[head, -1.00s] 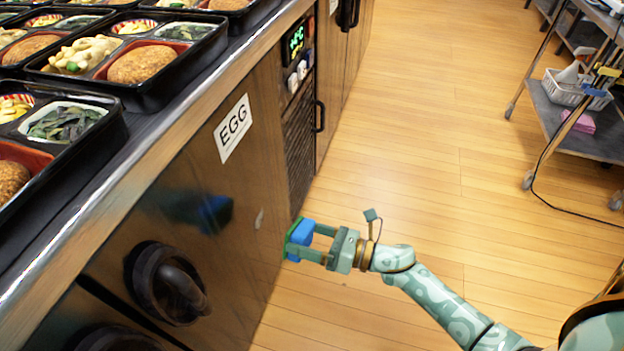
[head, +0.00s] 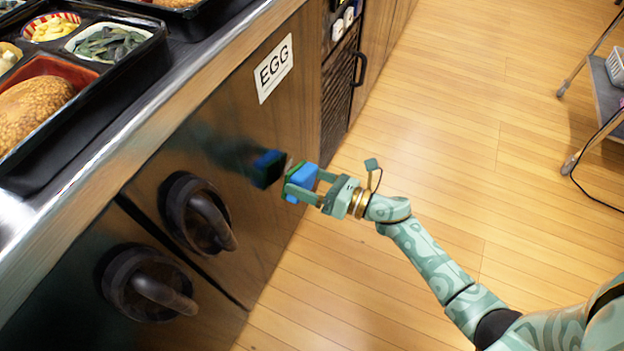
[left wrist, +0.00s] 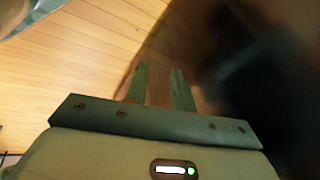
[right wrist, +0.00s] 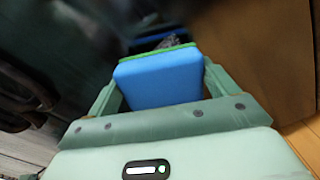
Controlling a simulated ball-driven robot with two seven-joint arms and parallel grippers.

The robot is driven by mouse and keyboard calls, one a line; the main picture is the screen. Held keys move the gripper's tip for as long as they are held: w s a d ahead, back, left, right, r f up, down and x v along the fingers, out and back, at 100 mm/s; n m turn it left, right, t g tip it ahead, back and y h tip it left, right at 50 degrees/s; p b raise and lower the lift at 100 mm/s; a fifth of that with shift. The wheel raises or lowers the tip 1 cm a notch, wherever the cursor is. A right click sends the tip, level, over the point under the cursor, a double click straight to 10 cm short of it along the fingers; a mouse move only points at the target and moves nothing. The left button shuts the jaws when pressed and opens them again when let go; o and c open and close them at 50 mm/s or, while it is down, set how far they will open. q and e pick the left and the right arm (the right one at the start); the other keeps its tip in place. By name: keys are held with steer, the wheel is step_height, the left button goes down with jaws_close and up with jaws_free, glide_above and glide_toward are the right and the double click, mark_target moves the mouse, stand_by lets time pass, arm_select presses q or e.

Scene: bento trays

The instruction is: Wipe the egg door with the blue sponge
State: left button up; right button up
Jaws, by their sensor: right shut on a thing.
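The egg door (head: 298,118) is a dark, glossy panel under the counter, with a white EGG label (head: 274,67) and a dark round handle (head: 205,215). My right gripper (head: 302,183) is shut on the blue sponge (head: 304,176). The sponge's green face points at the door, and its reflection shows close by, with a small gap between. The sponge (right wrist: 160,80) also fills the jaws in the right wrist view. A small pale mark (head: 288,164) shows on the door beside the sponge. My left gripper (left wrist: 161,68) is partly open and empty in the left wrist view.
The counter edge (head: 165,130) runs above the door, with black bento trays (head: 130,70) on top. A second dark handle (head: 150,285) sticks out at lower left. A vented panel (head: 338,90) adjoins the door. Wooden floor is clear to the right, up to a cart (head: 603,100).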

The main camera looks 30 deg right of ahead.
mark_target(317, 168)
steer(key=shift+x, duration=1)
stand_by(0.4)
steer(key=shift+w+d+b, duration=0.2)
steer(key=shift+w+d, duration=0.45)
steer(key=shift+d, duration=0.15)
steer(key=shift+w+d+b, duration=0.15)
steer(key=shift+w+d, duration=0.45)
steer(key=shift+d, duration=0.2)
steer(key=shift+s+a+p, duration=0.2)
steer(key=shift+s+a, duration=0.4)
steer(key=shift+a, duration=0.3)
steer(key=shift+s+a+p, duration=0.15)
steer(key=shift+s+a, duration=0.45)
steer(key=shift+a, duration=0.3)
steer(key=shift+s+d, duration=0.25)
steer(key=shift+s, duration=0.2)
steer(key=shift+v, duration=2.45)
steer(key=shift+w+d, duration=0.1)
steer(key=shift+d, duration=0.1)
